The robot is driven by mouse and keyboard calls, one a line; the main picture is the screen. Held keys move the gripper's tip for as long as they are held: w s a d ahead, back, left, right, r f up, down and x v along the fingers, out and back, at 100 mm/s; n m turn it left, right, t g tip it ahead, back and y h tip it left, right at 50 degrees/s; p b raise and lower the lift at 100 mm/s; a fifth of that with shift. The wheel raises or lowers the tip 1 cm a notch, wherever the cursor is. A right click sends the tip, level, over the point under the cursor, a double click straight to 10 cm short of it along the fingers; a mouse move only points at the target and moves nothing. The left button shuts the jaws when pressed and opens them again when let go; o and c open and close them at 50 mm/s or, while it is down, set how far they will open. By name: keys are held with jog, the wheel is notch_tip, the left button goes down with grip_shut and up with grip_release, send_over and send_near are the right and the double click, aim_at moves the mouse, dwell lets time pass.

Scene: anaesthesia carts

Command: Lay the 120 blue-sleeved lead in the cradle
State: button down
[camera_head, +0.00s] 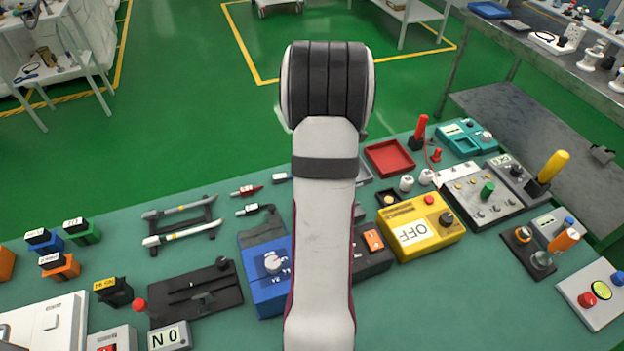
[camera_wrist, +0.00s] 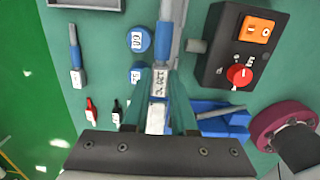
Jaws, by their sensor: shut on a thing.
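In the wrist view my gripper (camera_wrist: 160,101) is shut on a lead (camera_wrist: 162,48) with a blue-grey sleeve. The lead runs up to the top edge of the picture, and its white printed label lies between the fingers. A blue block (camera_wrist: 228,118) shows just right of the fingers. I cannot tell whether it is the cradle. Another blue-sleeved lead (camera_wrist: 76,52) with a white tag lies apart at the left. In the camera_head view my arm hides my gripper and the held lead.
A black box (camera_wrist: 252,42) with an orange switch and red knob stands right of the lead. A maroon ring (camera_wrist: 279,124) is lower right. Blue round caps (camera_wrist: 138,40) are close left. A yellow box (camera_head: 421,228), a blue box (camera_head: 266,285) and a black rack (camera_head: 182,226) stand on the green table.

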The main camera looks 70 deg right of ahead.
jog(key=shift+s+a+f, duration=0.1)
jog(key=shift+a+f, duration=0.55)
jog(key=shift+a, duration=0.3)
jog(key=shift+f, duration=2.8)
